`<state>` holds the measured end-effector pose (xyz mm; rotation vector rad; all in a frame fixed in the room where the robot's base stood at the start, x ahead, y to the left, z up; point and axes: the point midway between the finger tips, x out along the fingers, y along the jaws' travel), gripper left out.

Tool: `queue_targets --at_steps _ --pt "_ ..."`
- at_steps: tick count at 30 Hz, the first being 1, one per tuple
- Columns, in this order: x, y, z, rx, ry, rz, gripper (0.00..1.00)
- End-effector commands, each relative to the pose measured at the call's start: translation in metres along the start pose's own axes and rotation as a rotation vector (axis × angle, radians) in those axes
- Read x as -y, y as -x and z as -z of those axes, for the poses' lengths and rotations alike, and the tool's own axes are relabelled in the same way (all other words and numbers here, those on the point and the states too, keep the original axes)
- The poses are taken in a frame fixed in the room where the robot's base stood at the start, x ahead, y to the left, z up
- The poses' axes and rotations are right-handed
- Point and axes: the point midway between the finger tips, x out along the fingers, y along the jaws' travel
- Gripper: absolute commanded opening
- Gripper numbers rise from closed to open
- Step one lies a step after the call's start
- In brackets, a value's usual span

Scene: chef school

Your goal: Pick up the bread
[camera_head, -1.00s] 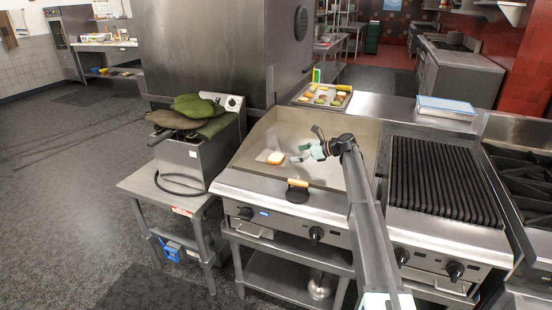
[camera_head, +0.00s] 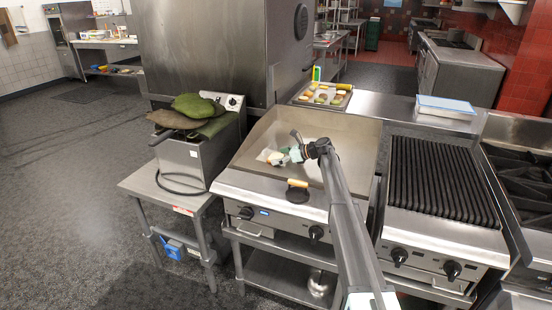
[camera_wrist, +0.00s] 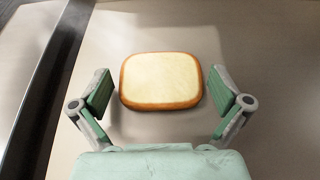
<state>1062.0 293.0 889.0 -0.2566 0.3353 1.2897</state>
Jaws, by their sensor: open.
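The bread (camera_wrist: 161,80) is a pale slice with a brown crust, lying flat on the griddle's steel surface (camera_wrist: 255,40). In the wrist view my gripper (camera_wrist: 161,90) is open, with one green-padded finger at each side of the slice and a small gap on both sides. In the head view my gripper (camera_head: 283,159) is low over the left part of the griddle (camera_head: 325,130), at the bread (camera_head: 274,157), which it partly hides.
A press with a wooden handle (camera_head: 298,188) stands at the griddle's front edge. A tray of food pieces (camera_head: 322,95) is behind the griddle. A fryer with green cloths (camera_head: 200,108) stands to the left, and a ridged grill (camera_head: 440,180) to the right.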

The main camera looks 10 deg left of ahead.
Motion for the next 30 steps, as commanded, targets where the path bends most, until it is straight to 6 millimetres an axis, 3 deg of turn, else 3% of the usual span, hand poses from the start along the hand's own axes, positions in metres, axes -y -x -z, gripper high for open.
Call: queue_targets --at_steps 3,4,7,22,30 --pt "0.0 0.001 0.0 0.0 0.0 0.001 1.0" --pt "0.0 0.001 0.0 0.0 0.0 0.001 0.93" --pt "0.0 0.001 0.0 0.0 0.0 0.001 0.58" --pt "0.0 0.002 -0.003 0.0 0.0 0.001 0.59" --pt "0.0 0.012 -0.028 0.001 0.002 0.001 0.59"
